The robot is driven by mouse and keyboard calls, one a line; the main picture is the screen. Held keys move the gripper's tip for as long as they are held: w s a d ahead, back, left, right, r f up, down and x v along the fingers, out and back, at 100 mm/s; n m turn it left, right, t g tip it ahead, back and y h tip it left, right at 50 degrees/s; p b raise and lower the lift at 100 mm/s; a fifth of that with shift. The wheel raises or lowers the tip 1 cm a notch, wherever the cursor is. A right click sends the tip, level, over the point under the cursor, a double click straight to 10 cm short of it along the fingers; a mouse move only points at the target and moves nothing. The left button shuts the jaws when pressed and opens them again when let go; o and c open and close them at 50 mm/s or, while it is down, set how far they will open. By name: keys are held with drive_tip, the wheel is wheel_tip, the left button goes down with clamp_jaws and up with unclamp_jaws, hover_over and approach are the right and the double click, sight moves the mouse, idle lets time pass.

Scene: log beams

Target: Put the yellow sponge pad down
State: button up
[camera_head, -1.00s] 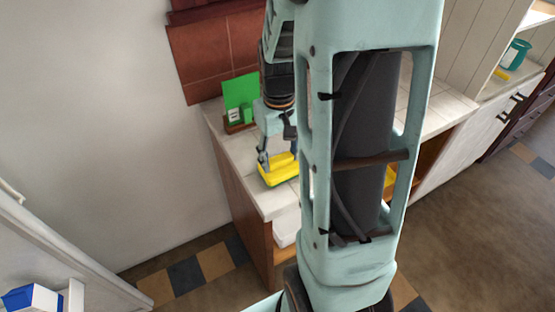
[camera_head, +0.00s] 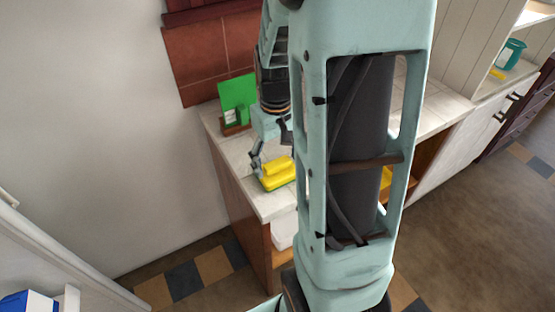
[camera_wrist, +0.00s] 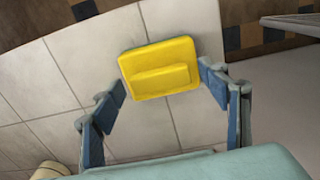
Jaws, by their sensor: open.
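The yellow sponge pad (camera_head: 277,172) lies on the tiled counter (camera_head: 262,205) near its front end in the head view. It has a raised yellow ridge on top and a green underside edge. In the wrist view the yellow pad (camera_wrist: 160,68) lies on pale tiles, ahead of and between the fingers. My gripper (camera_wrist: 160,88) is open, with its blue fingers spread apart on either side. In the head view my gripper (camera_head: 272,160) is just over the pad, partly hidden by my arm.
A green board (camera_head: 238,95) stands on the counter against the wall. A yellow item (camera_head: 386,178) shows in the wooden shelf below, partly hidden by my arm. A teal cup (camera_head: 511,54) sits on the shelf at the far right. Bare tiles surround the pad.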

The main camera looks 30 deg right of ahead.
sight(276, 164)
wheel_tip(276, 164, up, 12)
drive_tip(key=shift+r+p, duration=0.15)
drive_tip(key=shift+p, duration=0.25)
drive_tip(key=shift+a, duration=0.15)
